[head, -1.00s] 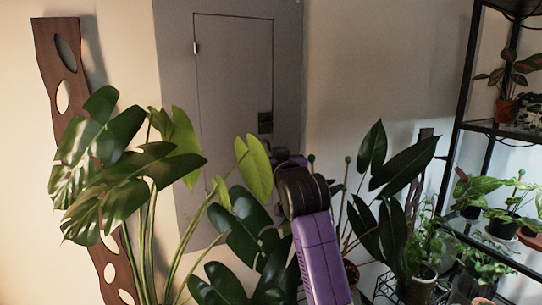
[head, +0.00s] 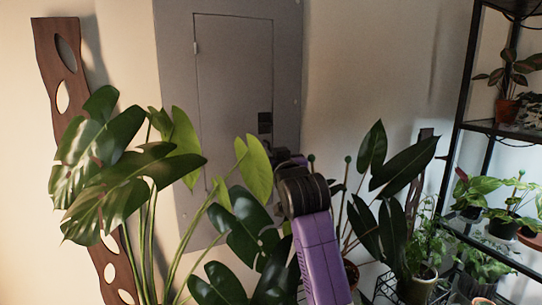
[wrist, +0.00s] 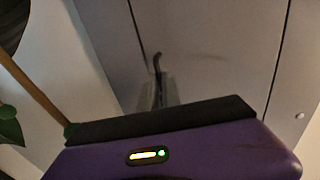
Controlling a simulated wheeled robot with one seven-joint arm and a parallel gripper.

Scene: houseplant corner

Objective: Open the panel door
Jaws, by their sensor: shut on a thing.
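The grey panel door (head: 232,90) is set in a grey cabinet face (head: 180,120) on the wall and looks flush with it. A hinge-like tab shows at its left edge, and a dark latch plate (head: 265,122) at its right. In the wrist view, the door (wrist: 215,45) fills the middle, with seams on both sides. My gripper (wrist: 163,88) is at the door, shut on a thin dark handle (wrist: 157,64); the exact contact is dim.
A large-leaved plant (head: 125,165) stands in front of the door's lower left. More plants (head: 375,200) crowd my arm's right. A black shelf (head: 462,125) with pots is at the far right. A wavy wooden board (head: 50,60) is at the left.

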